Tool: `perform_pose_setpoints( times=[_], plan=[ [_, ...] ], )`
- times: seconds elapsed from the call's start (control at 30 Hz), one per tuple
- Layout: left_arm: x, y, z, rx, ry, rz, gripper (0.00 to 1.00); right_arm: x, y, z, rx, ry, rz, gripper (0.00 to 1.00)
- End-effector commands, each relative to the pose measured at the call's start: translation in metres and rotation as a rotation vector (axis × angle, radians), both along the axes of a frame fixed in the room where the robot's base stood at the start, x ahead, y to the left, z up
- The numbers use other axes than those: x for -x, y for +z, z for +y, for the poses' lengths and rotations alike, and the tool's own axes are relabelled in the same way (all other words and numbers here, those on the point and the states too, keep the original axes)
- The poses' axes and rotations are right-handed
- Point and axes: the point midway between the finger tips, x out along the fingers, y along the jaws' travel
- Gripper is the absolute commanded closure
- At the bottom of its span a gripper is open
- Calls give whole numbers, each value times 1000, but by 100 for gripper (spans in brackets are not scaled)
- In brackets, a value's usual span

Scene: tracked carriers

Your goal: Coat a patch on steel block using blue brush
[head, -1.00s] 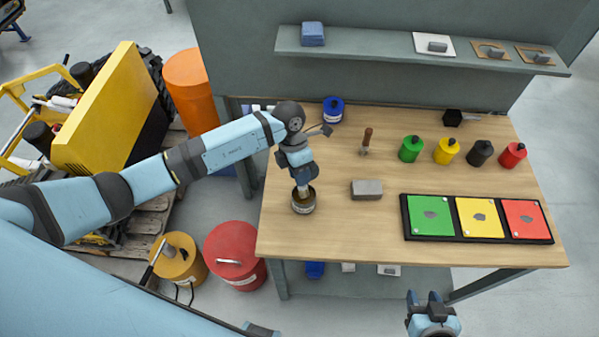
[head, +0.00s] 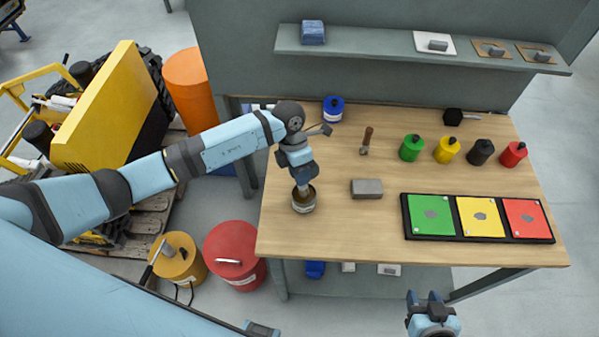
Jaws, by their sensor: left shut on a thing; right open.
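The steel block (head: 367,189) lies flat on the table as a plain grey slab. An open tin (head: 304,203) with a dark inside stands to its left. My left gripper (head: 303,180) is just above the tin, pointing down, shut on what looks like a brush. Only a short pale part of the brush shows; its lower end is in the tin's mouth and hidden. I cannot make out its colour. My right gripper (head: 428,298) is open and empty, in front of the table's near edge.
A blue canister (head: 333,110) and a brown-handled tool (head: 366,142) stand behind. Green, yellow, black and red canisters are at the back right. A black tray (head: 406,226) with coloured cards is at front right. Bare wood surrounds the block.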

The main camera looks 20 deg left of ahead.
Motion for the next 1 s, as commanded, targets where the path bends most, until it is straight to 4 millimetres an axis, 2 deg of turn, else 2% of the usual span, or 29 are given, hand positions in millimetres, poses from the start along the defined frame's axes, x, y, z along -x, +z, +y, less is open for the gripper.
perform_pose_setpoints(
  times=[0.57, 1.0],
  plan=[
    [1, 0, 0, -2, 0, 2, 99, 0, 0, 0, 0, 0, 0, 57],
    [0, 32, 1, -2, -1, 1, 99, 0, 20, 0, 0, 0, 1, 57]
  ],
)
